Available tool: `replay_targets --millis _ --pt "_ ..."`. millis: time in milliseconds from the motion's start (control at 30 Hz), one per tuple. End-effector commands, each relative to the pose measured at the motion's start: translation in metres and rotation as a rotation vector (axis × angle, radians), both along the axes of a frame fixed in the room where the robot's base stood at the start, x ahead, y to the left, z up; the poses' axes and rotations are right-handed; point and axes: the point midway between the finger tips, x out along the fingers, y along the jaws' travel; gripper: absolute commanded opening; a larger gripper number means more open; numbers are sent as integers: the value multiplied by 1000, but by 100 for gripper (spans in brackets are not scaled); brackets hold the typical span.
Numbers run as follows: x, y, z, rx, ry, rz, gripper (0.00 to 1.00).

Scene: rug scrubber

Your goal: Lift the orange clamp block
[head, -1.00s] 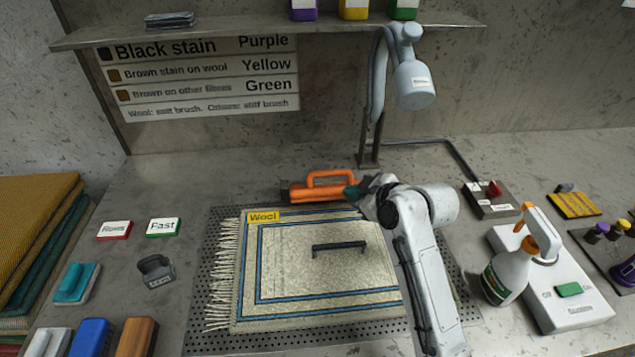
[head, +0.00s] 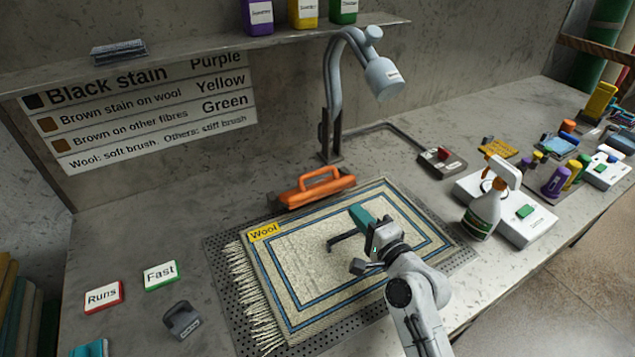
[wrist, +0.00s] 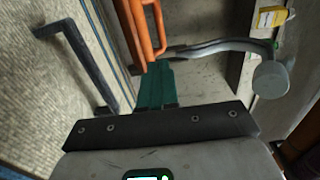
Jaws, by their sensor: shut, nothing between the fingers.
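The orange clamp block (head: 316,190), a long bar with a loop handle on top, lies along the back edge of the cream rug (head: 300,285). Its orange handle and bar show in the wrist view (wrist: 143,28), beyond my fingertips. My gripper (head: 360,214) has teal fingers and is shut and empty. It is over the rug, in front and to the right of the block, and apart from it. In the wrist view the closed fingers (wrist: 156,84) point toward the block.
A black bar handle (head: 345,241) stands on the rug, close left of my gripper. A yellow "Wool" tag (head: 264,232) lies at the rug's corner. A lamp (head: 340,100) rises behind the block. A spray bottle (head: 487,205) stands to the right.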

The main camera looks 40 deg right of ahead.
Motion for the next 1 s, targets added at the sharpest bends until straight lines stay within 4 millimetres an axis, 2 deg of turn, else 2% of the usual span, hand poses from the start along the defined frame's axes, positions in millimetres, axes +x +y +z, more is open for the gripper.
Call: replay_targets --millis 167,600,800,1000 --pt "23 -7 3 -2 1 2 0" --pt "102 -28 1 -4 2 3 0" --pt "124 -34 -1 -3 3 4 0" --pt "132 -36 -3 -4 3 3 0"
